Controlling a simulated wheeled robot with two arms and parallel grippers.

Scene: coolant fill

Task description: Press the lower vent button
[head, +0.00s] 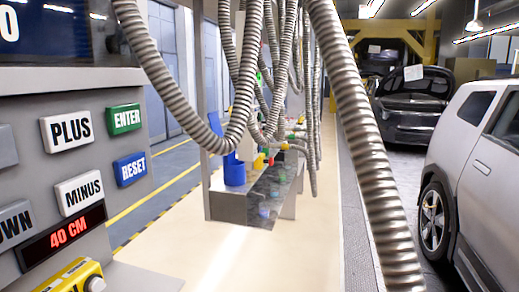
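No button marked as a vent button can be made out. A grey control panel (88,105) fills the left side of the head view. It carries a white PLUS button (67,130), a white MINUS button (79,192), a green ENTER button (124,119) and a blue RESET button (130,169). A grey button (14,226) at the left edge is cut off and reads "WN". A red display (62,236) reads 40 CM. Neither of my grippers is in view.
Ribbed metal hoses (362,140) hang across the middle, near the camera. Behind them stands a metal fixture (240,203) with coloured fittings. A yellow object (72,278) is at the bottom left. A silver car (474,165) and a dark car (412,100) stand at the right. The pale floor shows bare patches.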

